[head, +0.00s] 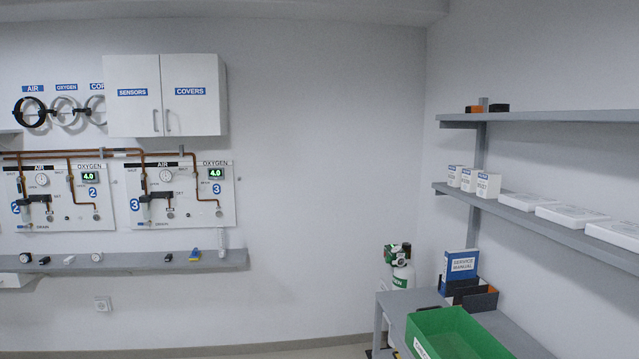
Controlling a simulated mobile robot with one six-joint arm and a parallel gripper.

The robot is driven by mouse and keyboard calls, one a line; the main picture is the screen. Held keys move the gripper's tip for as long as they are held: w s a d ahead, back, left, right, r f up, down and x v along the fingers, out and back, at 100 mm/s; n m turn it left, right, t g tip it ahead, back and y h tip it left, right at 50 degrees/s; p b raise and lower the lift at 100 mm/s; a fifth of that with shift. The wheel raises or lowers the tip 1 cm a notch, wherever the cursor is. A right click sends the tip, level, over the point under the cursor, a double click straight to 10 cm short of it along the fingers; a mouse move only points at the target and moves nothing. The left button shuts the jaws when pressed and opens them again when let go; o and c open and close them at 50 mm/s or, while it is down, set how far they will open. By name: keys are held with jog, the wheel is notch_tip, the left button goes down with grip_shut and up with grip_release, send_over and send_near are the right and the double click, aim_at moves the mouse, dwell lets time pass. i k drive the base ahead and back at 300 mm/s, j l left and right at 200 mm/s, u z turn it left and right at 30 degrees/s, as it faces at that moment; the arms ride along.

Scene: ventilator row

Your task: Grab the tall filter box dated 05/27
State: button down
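Several small white boxes with blue labels stand side by side on the middle shelf at right: a left one (455,178), a middle one (469,179) and a right one (488,186). Their printed dates are too small to read, so I cannot tell which, if any, is dated 05/27. They stand upright and apart from my gripper, which is not in view.
Flat white boxes (571,216) lie farther along the middle shelf (559,233). Below, a grey table (399,303) holds a green bin (452,335) and a service manual (460,268). A wall cabinet (166,95) hangs left.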

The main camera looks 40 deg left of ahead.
aim_at(489, 185)
jog(key=u, duration=0.75)
